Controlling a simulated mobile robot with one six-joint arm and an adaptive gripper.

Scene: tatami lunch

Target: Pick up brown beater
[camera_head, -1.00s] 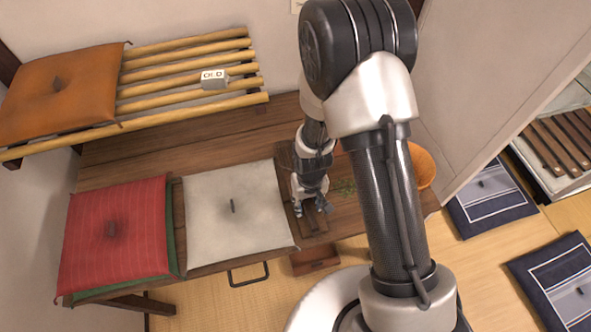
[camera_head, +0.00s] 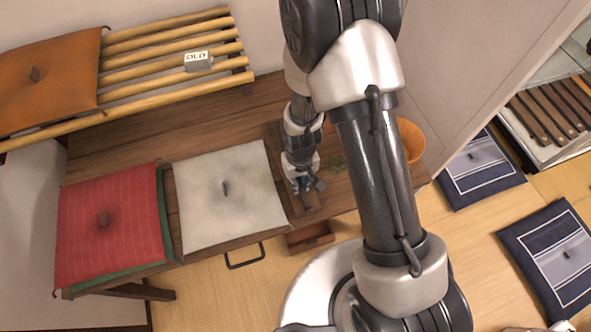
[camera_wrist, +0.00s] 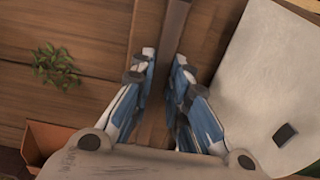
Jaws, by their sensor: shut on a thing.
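The brown beater (camera_wrist: 174,28) is a long, narrow dark-brown strip in the wrist view. It runs from the top edge down between the fingers, over a wooden surface. My gripper (camera_wrist: 164,66) has a blue-and-white finger on each side of it and is shut on it. In the head view my gripper (camera_head: 303,190) points down near the table's front edge, just right of the white cushion (camera_head: 205,215). The hand hides most of the beater there.
A red cushion (camera_head: 120,235) lies left of the white one. An orange bowl (camera_head: 411,140) and green leaves (camera_wrist: 56,67) are on the other side of my gripper. A slatted rack (camera_head: 150,92) with a white box (camera_head: 197,61) stands behind. Navy floor cushions (camera_head: 480,170) lie at right.

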